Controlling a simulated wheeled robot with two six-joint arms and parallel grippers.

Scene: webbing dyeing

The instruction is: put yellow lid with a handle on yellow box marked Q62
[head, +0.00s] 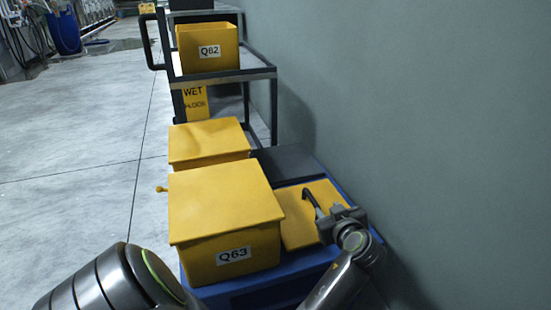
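The yellow box marked Q62 (221,38) stands open at the top on the dark-framed cart (222,76), its label facing me. A flat yellow lid (293,222) lies at the right of the blue base (268,283), beside the Q63 box. A dark curved bar that looks like its handle (311,200) rises above it. My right gripper is not in view.
A lidded yellow box marked Q63 (232,256) stands just left of the lid. Another covered yellow box (208,143) and a dark flat panel (287,163) lie behind. A yellow wet-floor sign (195,103) is by the cart. A wall bounds the right; the left floor is clear.

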